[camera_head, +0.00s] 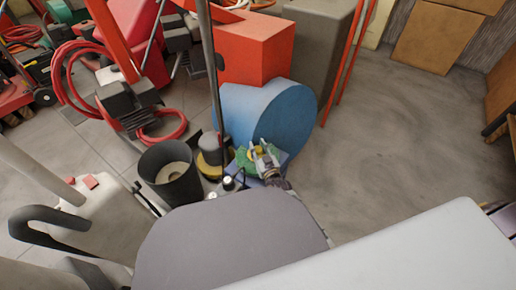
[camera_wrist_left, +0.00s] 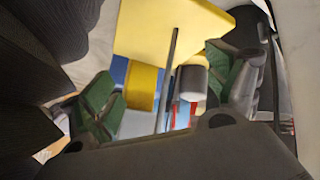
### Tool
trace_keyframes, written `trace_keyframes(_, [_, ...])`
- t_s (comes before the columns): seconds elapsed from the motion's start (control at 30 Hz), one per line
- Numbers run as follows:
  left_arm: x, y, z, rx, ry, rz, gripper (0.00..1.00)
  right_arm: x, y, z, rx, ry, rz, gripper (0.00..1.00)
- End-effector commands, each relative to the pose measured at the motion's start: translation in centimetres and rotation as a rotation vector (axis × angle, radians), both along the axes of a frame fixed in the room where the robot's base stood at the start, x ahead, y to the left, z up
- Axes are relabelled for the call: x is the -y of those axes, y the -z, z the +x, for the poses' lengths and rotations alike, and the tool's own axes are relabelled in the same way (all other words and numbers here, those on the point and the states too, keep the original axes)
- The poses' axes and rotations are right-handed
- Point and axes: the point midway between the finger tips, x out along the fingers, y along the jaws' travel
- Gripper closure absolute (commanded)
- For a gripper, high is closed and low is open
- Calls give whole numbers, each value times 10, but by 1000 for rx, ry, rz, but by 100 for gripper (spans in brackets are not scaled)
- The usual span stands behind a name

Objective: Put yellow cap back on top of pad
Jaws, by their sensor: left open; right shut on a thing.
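A small yellow piece, which looks like the yellow cap (camera_head: 257,150), shows between the fingertips of my right gripper (camera_head: 260,154) in the head view. The right gripper is shut on it, in front of a large blue rounded body. The pad is hard to identify; a round yellow disc (camera_head: 212,166) with a grey top stands just left of the gripper. My left gripper (camera_wrist_left: 168,92) shows its two green-padded fingers apart in the left wrist view. A yellow block (camera_wrist_left: 142,86) and a grey cylinder (camera_wrist_left: 191,83) appear beyond them; I cannot tell how far away.
The blue body (camera_head: 285,110) stands behind the right gripper. A dark bucket (camera_head: 151,190) is at the left of the disc. A thin dark pole (camera_head: 213,80) rises beside the disc. Red hoses (camera_head: 66,85) lie at the left. The floor (camera_head: 400,150) at right is clear.

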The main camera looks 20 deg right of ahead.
Motion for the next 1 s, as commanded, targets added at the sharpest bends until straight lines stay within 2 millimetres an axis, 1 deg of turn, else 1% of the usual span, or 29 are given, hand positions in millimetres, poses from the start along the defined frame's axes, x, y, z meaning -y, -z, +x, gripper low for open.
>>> trace_keyframes(0.3, [0,7,-8,-15,0,0,12,0,4,0,1,0,0,100])
trace_keyframes(0.67, [0,8,-5,-11,0,0,12,0,8,0,1,0,0,100])
trace_keyframes(0.7, [0,8,-4,-9,0,0,12,0,8,0,1,0,0,65])
trace_keyframes(0.77, [0,7,-3,-5,0,0,12,0,8,0,1,0,0,57])
trace_keyframes(1.0, [0,4,2,3,0,0,12,0,8,0,0,0,0,57])
